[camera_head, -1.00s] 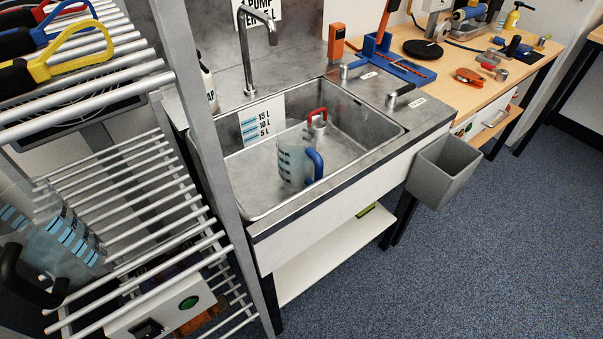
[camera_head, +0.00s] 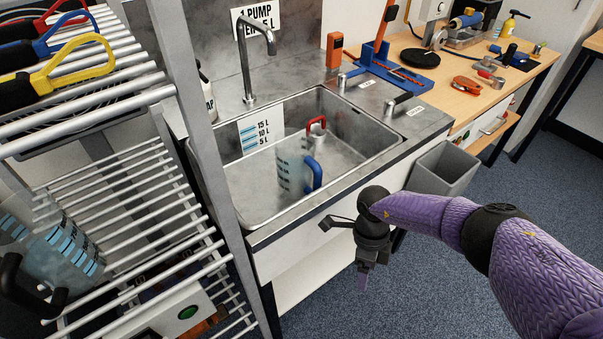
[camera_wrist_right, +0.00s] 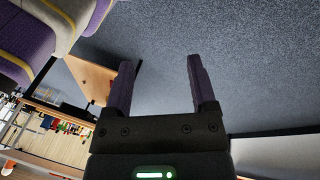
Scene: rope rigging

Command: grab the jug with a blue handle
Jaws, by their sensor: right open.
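The jug with a blue handle (camera_head: 294,171) stands in the metal sink (camera_head: 240,207). It is clear with pale blue marks, and its blue handle (camera_head: 313,174) faces right. A smaller jug with a red handle (camera_head: 316,124) stands behind it in the sink. My right gripper (camera_head: 363,275) hangs in front of the sink cabinet, below the rim and to the right of the jug. In the right wrist view its two fingers (camera_wrist_right: 160,85) are apart with nothing between them, over the blue carpet. My left gripper is not in view.
A metal rack (camera_head: 205,150) stands left of the sink, holding a black-handled jug (camera_head: 55,250). A faucet (camera_head: 245,60) rises behind the sink. A grey bin (camera_head: 440,172) hangs at the right, beside a wooden workbench (camera_head: 455,95) with tools.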

